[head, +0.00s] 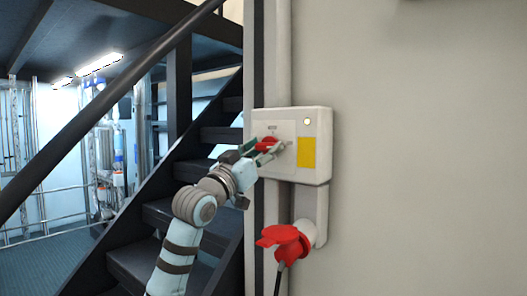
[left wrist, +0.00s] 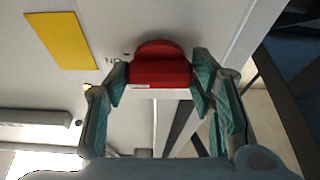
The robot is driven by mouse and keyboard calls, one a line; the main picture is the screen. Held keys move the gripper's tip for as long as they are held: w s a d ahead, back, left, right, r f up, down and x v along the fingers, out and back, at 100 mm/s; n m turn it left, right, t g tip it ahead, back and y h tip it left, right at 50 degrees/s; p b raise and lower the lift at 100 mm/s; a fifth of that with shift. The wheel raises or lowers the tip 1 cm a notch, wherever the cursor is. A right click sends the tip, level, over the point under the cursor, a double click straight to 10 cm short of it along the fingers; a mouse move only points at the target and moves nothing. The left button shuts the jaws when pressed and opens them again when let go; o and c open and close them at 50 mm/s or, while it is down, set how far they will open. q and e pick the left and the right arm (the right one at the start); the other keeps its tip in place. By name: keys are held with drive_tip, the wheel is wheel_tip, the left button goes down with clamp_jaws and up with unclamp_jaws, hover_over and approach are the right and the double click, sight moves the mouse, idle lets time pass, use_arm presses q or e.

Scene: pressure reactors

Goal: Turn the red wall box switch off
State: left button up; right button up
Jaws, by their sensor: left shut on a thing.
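The wall box (head: 321,170) is a pale grey box fixed to the wall. Its red rotary switch (head: 267,143) sits on a white front plate and is partly covered by my fingers. In the left wrist view the red switch (left wrist: 160,68) has a rounded top and a flat red handle. My left gripper (head: 266,147) reaches the switch from the lower left. In the left wrist view the fingers of my left gripper (left wrist: 160,74) are closed on both sides of the handle. My right gripper is out of view.
A yellow label (head: 307,153) is on the box's right side. Below hangs a red plug (head: 285,243) with a dark cable, in front of a grey socket housing. A dark staircase (head: 150,215) with a handrail stands to the left. The wall to the right is bare.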

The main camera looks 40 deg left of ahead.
use_arm(q)
drive_tip(key=shift+n, duration=0.4)
drive_tip(key=n+y, duration=0.2)
drive_tip(key=n, duration=0.2)
drive_tip(key=shift+d+y+b, duration=0.1)
drive_tip(key=shift+y+b, duration=0.2)
drive_tip(key=shift+b, duration=0.05)
drive_tip(key=n+g+y, duration=0.1)
drive_tip(key=n, duration=0.2)
drive_tip(key=n+g+y, duration=0.1)
drive_tip(key=n, duration=0.2)
drive_tip(key=shift+d+r+n+y, duration=0.1)
drive_tip(key=shift+n+y, duration=0.2)
drive_tip(key=shift+y, duration=0.1)
drive_tip(key=n+g, duration=0.1)
drive_tip(key=n, duration=0.1)
drive_tip(key=n+g+y, duration=0.1)
drive_tip(key=n, duration=0.2)
drive_tip(key=shift+d+r, duration=0.1)
drive_tip(key=shift+r, duration=0.05)
drive_tip(key=n+g, duration=0.2)
drive_tip(key=n, duration=0.3)
drive_tip(key=shift+n, duration=0.3)
drive_tip(key=o, duration=1.2)
drive_tip(key=shift+c, duration=0.2)
